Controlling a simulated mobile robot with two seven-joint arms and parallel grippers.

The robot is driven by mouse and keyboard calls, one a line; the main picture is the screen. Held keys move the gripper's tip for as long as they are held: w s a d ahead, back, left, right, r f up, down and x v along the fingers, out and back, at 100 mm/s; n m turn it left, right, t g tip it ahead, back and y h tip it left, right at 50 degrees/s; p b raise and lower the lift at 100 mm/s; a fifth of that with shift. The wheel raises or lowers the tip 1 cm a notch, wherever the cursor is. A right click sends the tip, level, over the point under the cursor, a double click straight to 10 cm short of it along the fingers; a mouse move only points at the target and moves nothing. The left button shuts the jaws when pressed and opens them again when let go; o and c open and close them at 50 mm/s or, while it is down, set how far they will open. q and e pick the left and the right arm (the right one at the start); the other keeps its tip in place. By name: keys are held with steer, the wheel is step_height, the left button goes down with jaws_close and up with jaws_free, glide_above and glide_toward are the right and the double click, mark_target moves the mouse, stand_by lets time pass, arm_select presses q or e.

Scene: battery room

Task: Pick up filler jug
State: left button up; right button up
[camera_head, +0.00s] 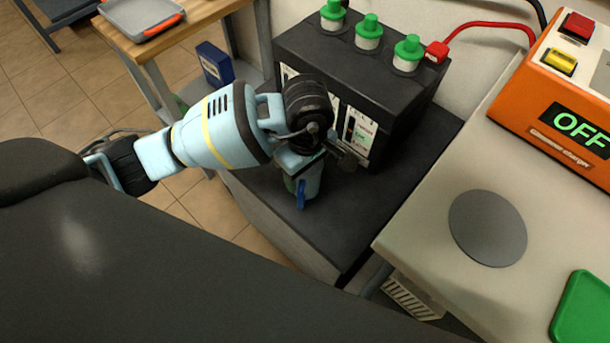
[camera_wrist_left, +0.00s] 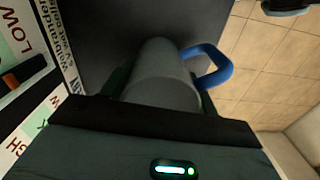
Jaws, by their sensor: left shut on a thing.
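The filler jug (camera_head: 313,186) stands at the front of the dark bench top, largely hidden under my left gripper (camera_head: 303,168) in the head view. Its blue handle shows below the gripper. In the left wrist view the jug (camera_wrist_left: 160,75) is a grey cylinder with a blue loop handle on its right side. My left gripper (camera_wrist_left: 160,103) is shut on the jug. I cannot tell whether the jug's base touches the bench. My right gripper is not in view.
A black battery (camera_head: 345,55) with green caps stands close behind the jug, with a red cable clamp at its right. An orange charger (camera_head: 560,90) reading OFF, a grey disc (camera_head: 487,228) and a green tray (camera_head: 585,310) are on the right counter. A wooden table (camera_head: 165,50) holds a grey tray.

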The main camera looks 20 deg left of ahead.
arm_select(q)
steer(key=shift+r, duration=0.5)
steer(key=r, duration=0.2)
steer(key=shift+s+a+r, duration=0.25)
steer(key=shift+r, duration=0.1)
steer(key=s+a, duration=0.2)
steer(key=s, duration=0.2)
steer(key=s+a+r, duration=0.1)
steer(key=s+a, duration=0.2)
steer(key=s, duration=0.1)
steer(key=s+a, duration=0.3)
steer(key=s, duration=0.1)
steer(key=shift+s+a+r, duration=0.15)
steer(key=shift+s+a, duration=0.1)
steer(key=shift+s, duration=0.1)
